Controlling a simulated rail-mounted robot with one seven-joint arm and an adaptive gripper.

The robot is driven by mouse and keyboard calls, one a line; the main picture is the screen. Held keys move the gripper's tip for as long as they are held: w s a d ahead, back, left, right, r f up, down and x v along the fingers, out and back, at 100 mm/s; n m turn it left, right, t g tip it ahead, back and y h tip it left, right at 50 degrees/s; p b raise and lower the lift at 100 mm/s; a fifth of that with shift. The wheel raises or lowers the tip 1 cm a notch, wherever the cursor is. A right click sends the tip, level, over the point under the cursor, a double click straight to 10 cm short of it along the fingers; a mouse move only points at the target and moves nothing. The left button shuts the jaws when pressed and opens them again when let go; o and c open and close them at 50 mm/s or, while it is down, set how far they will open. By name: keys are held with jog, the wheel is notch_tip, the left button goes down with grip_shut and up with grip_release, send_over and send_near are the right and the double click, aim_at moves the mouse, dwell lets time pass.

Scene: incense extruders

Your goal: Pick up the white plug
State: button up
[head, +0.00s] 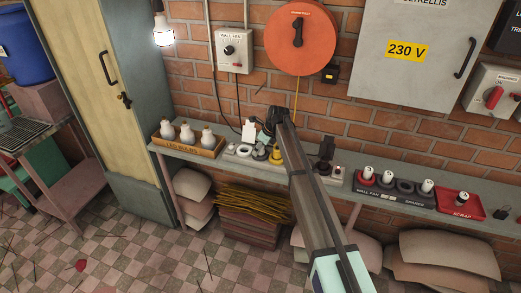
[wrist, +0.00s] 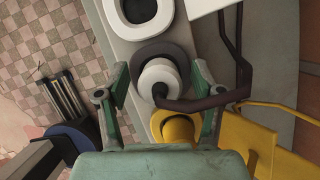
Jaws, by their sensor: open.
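The white plug (wrist: 158,76) sits in a dark ring-shaped holder (wrist: 150,49) in the wrist view, with a dark cord beside it running right. My gripper (wrist: 155,82) is open, with one finger on each side of the plug and holder. I see no contact, and the height of the fingertips over the plug is hard to tell. In the head view my gripper (head: 268,126) is over the shelf's back, partly hiding this spot; the plug (head: 261,149) shows only as a small pale shape.
The shelf (head: 222,160) also carries a bulb tray (head: 190,148) at left and a red scrap tray (head: 461,208) at right. A brick wall stands behind.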

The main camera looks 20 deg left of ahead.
jog(key=c, duration=1.2)
jog(key=shift+c, duration=0.2)
jog(key=shift+r, duration=0.15)
